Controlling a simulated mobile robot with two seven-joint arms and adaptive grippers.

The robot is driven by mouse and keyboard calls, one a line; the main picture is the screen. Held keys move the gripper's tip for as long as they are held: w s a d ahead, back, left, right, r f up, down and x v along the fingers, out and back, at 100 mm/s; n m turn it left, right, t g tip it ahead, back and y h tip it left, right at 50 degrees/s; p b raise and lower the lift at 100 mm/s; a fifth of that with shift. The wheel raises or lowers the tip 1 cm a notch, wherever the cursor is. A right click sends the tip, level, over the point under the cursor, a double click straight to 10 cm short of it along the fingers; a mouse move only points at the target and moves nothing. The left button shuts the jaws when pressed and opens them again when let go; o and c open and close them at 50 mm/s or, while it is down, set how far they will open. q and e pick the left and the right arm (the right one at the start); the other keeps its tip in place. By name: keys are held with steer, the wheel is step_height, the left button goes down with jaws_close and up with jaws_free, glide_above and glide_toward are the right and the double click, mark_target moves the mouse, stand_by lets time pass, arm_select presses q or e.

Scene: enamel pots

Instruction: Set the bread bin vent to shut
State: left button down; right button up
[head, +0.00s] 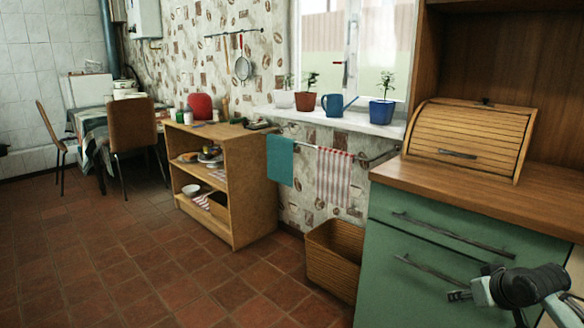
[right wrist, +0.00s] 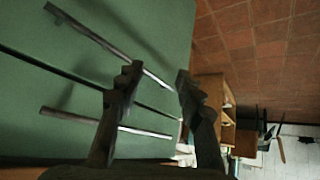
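The wooden bread bin (head: 468,135) with a slatted roll front stands on the brown worktop at the right in the head view. Its front looks closed, with a dark handle (head: 458,153) low on it. A small dark piece (head: 485,101) sits on its top; it may be the vent, but its setting is too small to tell. My right gripper (head: 458,295) is in front of the green drawers, below and apart from the bin. In the right wrist view its fingers (right wrist: 156,75) are apart with nothing between them. My left gripper is not in view.
The green cabinet (head: 385,275) with bar handles (head: 440,235) is beside my right gripper. The worktop (head: 405,176) is bare left of the bin. A wicker basket (head: 330,265), a wooden shelf (head: 245,190) and potted plants (head: 382,110) are further left. Tiled floor is open.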

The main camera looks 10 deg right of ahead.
steer(key=s+a+f+g, duration=0.1)
steer(key=s+a+f, duration=0.3)
steer(key=f, duration=0.5)
steer(key=s+a+f+g, duration=0.25)
steer(key=s+f, duration=0.35)
steer(key=f, duration=0.3)
steer(key=s+a+f+n+g, duration=0.1)
steer(key=s+a+f, duration=0.4)
steer(key=s+f, duration=0.1)
steer(key=s+a+f+n, duration=0.1)
steer(key=s+a+f, duration=0.4)
steer(key=s+f, duration=0.2)
steer(key=shift+s+a+f+n+g, duration=0.3)
steer(key=shift+s+g, duration=0.05)
steer(key=shift+s, duration=0.9)
